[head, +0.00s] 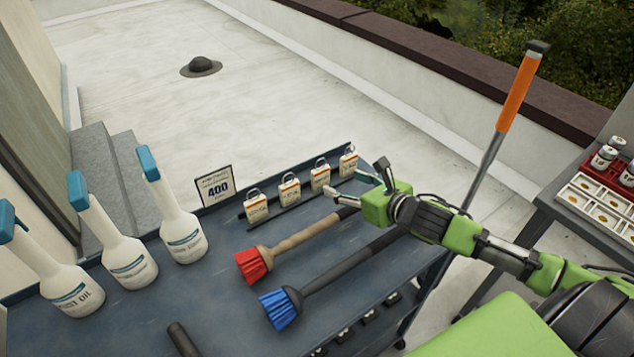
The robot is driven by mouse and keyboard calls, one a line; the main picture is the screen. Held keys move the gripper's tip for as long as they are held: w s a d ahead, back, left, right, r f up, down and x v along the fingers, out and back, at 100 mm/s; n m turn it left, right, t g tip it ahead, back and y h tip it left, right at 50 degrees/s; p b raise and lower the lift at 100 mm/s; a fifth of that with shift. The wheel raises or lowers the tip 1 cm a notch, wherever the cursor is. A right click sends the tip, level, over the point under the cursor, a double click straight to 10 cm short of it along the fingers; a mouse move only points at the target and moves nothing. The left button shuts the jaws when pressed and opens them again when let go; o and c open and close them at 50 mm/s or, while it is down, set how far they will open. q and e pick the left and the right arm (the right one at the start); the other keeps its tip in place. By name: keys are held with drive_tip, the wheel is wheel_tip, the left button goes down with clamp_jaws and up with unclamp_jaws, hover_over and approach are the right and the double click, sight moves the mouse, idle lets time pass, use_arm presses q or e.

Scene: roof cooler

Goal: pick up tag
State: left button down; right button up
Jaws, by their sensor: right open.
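Several small cream tags with orange trim and wire loops stand in a row along a dark rail near the far edge of the blue-grey cart top (215,270). They are the leftmost tag (256,209), a second tag (289,191), a third tag (320,176) and the rightmost tag (348,163). My right gripper (354,178) comes in from the right, open, with its fingers close to the rightmost tag. I cannot tell whether a finger touches it. Nothing shows between the fingers. My left gripper is out of view.
A red brush (254,264) and a blue brush (280,308) lie below my right gripper. White spray bottles with blue heads (175,225) stand at left, beside a "400" sign (215,187). An orange-handled pole (515,95) rises behind my arm. A table with trays (595,205) stands right.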

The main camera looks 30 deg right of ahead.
sight(322, 171)
drive_tip(key=x, duration=0.4)
drive_tip(key=shift+w+a+r, duration=0.1)
drive_tip(key=shift+w, duration=0.05)
drive_tip(key=shift+x, duration=1.25)
drive_tip(key=shift+w+f, duration=0.2)
drive_tip(key=shift+w, duration=0.1)
drive_tip(key=shift+w+p, duration=0.25)
drive_tip(key=shift+p, duration=0.1)
drive_tip(key=x, duration=0.4)
drive_tip(key=shift+w+p, duration=0.15)
drive_tip(key=shift+p, duration=0.25)
drive_tip(key=shift+w+f, duration=0.1)
drive_tip(key=shift+w, duration=0.15)
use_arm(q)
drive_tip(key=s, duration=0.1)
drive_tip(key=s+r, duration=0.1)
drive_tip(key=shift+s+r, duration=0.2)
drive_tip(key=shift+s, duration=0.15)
use_arm(e)
drive_tip(key=c, duration=1.2)
